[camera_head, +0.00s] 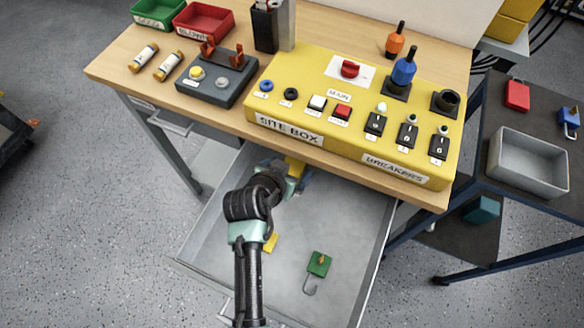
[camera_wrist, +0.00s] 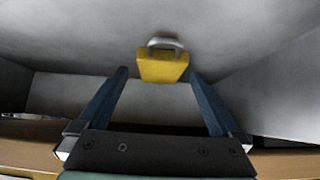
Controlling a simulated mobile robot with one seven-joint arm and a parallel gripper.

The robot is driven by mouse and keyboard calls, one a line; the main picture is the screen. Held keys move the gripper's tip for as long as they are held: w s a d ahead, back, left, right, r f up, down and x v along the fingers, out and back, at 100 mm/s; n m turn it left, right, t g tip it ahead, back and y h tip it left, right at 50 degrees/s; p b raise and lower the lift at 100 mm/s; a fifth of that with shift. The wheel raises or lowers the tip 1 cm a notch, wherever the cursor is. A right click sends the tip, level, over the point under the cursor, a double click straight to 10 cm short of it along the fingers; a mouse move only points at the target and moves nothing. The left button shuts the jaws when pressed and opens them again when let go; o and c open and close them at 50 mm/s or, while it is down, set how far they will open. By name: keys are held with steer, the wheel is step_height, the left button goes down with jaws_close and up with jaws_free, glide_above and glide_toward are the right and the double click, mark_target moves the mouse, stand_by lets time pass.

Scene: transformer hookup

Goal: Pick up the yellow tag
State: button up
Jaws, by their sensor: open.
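A yellow block-like piece with a grey curved shackle, looking like a padlock (camera_wrist: 163,67), shows in the wrist view just beyond and between the fingertips. My gripper (camera_wrist: 158,75) is open, with a blue finger on each side and a gap to the yellow piece. In the head view my gripper (camera_head: 298,180) reaches into the open drawer's back part, beside a yellow piece (camera_head: 295,167) partly hidden by it. Another small yellow piece (camera_head: 270,243) lies on the drawer floor, partly covered by my arm; I cannot tell whether it is the tag.
The open grey drawer (camera_head: 350,225) also holds a green padlock (camera_head: 318,264). The tabletop (camera_head: 115,72) overhangs the drawer's back, with the yellow site box (camera_head: 330,135) on it. A cart at the right carries a grey bin (camera_head: 525,165), a red padlock (camera_head: 517,95) and a blue padlock (camera_head: 568,120).

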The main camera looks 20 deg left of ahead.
steer(key=c, duration=1.4)
steer(key=shift+c, duration=0.2)
steer(key=shift+w+r, duration=0.1)
steer(key=shift+r, duration=0.3)
steer(key=shift+s+r, duration=0.1)
steer(key=shift+s, duration=0.25)
steer(key=s, duration=0.5)
steer(key=s+r, duration=0.1)
steer(key=s, duration=0.1)
steer(key=shift+s+a, duration=0.15)
steer(key=shift+s, duration=0.15)
step_height(320, 180, up, 13)
steer(key=p, duration=0.2)
steer(key=shift+p, duration=0.4)
